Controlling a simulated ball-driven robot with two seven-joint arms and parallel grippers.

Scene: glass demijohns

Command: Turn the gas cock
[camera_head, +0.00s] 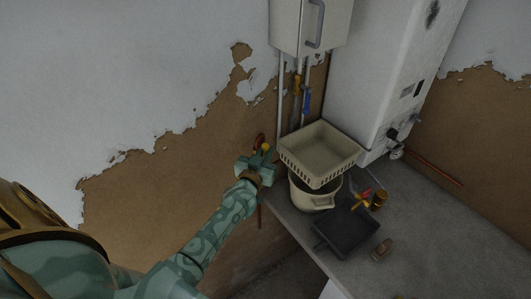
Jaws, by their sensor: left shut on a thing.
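My left gripper (260,160) reaches out from the lower left to the bare brown wall, left of the counter. It is shut on a small yellow handle (266,147), which looks like the gas cock's. A reddish-brown pipe (258,139) shows just above the gripper, and more of it shows below. My gripper hides most of the cock, so the handle's angle cannot be told. My right gripper is not in view.
A beige basket (318,147) sits over a pale pot (312,197) on the grey counter (410,235), close right of my gripper. A dark tray (345,230) lies in front. Yellow (297,86) and blue (306,102) valve handles are on pipes above. A white boiler (385,75) hangs right.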

